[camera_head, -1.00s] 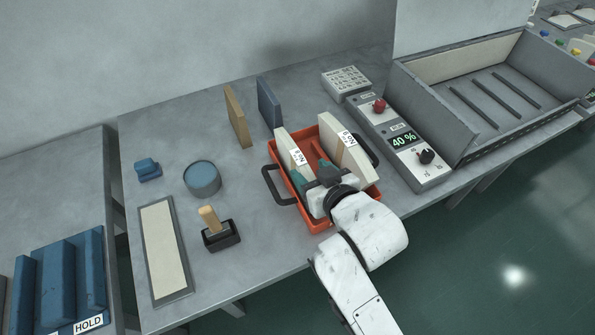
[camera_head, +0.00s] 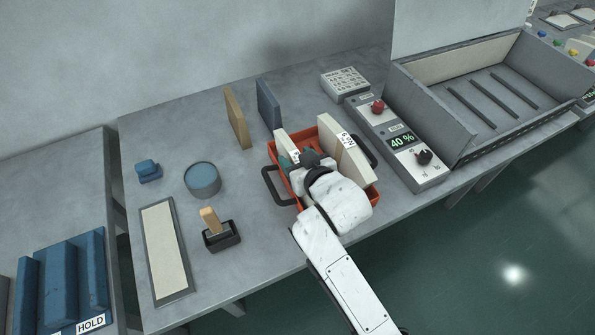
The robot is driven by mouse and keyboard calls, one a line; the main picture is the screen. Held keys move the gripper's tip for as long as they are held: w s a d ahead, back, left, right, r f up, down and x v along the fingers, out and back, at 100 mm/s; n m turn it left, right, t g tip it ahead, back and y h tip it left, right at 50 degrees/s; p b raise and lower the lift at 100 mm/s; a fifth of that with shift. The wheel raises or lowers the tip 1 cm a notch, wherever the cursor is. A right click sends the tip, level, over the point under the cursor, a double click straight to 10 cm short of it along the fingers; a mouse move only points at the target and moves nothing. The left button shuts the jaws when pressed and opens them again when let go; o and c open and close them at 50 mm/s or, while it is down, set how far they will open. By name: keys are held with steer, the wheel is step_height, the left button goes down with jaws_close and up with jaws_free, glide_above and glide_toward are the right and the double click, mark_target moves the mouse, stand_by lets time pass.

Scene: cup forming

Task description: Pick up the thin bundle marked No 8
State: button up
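An orange tray (camera_head: 321,120) with black side handles stands on the grey table and holds two pale bundles upright. The left bundle (camera_head: 283,143) looks thinner; its white label is mostly covered by my gripper. The right bundle (camera_head: 347,160) is thicker, with a band and a white label whose number is too small to read surely. My gripper (camera_head: 298,163) is over the left bundle, pointing down into the tray. Its fingers are mostly hidden behind my wrist, so whether they touch or grip the bundle cannot be told.
A tan board (camera_head: 236,118) and a blue-grey board (camera_head: 268,104) stand behind the tray. A control box (camera_head: 402,140) reading 40 % is to the right, beside a large grey bin (camera_head: 450,130).

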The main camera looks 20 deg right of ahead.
jaws_close()
stand_by(0.3)
stand_by(0.3)
